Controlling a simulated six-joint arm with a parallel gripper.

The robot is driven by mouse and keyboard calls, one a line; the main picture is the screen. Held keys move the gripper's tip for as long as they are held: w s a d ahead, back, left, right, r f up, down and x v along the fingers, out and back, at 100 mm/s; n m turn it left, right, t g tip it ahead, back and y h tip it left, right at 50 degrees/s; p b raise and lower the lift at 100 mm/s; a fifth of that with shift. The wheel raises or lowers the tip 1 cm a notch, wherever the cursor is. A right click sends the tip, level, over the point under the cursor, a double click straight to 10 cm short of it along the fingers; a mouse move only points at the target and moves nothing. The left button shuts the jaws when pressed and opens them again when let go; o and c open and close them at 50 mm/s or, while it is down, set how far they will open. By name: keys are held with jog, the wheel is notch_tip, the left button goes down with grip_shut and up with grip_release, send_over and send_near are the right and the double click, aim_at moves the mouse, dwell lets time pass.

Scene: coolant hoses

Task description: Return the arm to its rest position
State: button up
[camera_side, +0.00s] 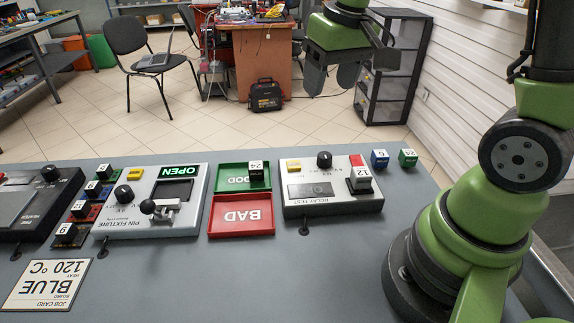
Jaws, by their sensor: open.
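My gripper (332,78) hangs in the upper middle of the side view, above and beyond the bench's far edge. Its two dark fingers are apart with nothing between them. My green arm comes from the right side of the bench. No workpiece touches the gripper.
Blue (379,160) and green (408,159) blocks stand right.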

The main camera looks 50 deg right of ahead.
jog(key=s+a+r+t+y, duration=0.1)
jog(key=s+a+r+t, duration=0.1)
jog(key=s, duration=0.4)
jog(key=s+a+r+t+y, duration=0.1)
jog(key=s+a+r+t, duration=0.1)
jog(key=s+a+r, duration=0.3)
jog(key=shift+s+a+r+t, duration=0.3)
jog(key=shift+s+t, duration=0.1)
jog(key=shift+s, duration=0.2)
